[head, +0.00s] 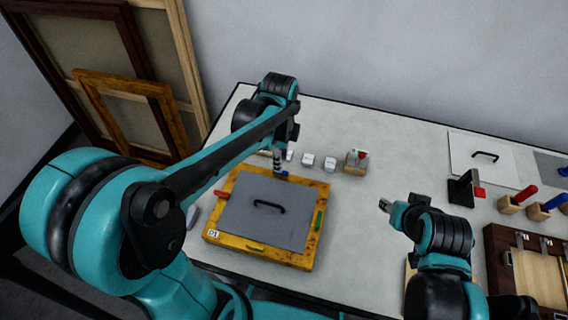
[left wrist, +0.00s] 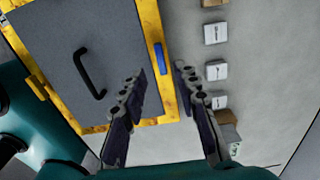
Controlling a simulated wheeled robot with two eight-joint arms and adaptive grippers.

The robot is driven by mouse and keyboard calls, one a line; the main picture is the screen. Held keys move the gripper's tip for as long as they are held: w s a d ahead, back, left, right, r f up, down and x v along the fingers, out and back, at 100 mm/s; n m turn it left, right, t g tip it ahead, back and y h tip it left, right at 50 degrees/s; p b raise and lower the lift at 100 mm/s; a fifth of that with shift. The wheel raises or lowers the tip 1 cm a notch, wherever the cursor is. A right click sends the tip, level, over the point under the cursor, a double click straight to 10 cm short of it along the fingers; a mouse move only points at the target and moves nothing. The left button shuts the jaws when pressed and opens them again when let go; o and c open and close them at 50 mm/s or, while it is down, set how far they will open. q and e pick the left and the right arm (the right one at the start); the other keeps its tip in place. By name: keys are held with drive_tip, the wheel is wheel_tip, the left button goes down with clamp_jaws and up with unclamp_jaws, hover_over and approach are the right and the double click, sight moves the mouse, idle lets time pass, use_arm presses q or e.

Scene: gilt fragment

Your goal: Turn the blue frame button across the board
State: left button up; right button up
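The gilt frame (head: 223,246) lies flat on the table with a grey board (head: 262,228) in it and a black handle (head: 268,205) on the board. The blue frame button (left wrist: 159,58) sits on one frame bar and points along it, clear of the board. In the head view it is mostly hidden at the back bar by my left gripper (head: 280,168). In the left wrist view my left gripper (left wrist: 160,72) is open, its fingertips to either side of the line just below the blue button. My right gripper (head: 386,206) is apart, over the table; its opening is unclear.
Red (head: 222,195), green (head: 319,219) and yellow (head: 256,246) buttons sit on the other bars. Small white blocks (head: 308,160) stand behind the frame. A white panel (head: 468,150) and a wooden case (head: 497,250) lie at right. The table between is clear.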

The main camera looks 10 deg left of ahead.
use_arm(q)
wheel_tip(320, 180, down, 4)
drive_tip(key=shift+w+f+b, duration=0.1)
drive_tip(key=shift+f+b, duration=0.15)
drive_tip(key=shift+b, duration=0.4)
drive_tip(key=shift+f, duration=0.4)
clamp_jaws()
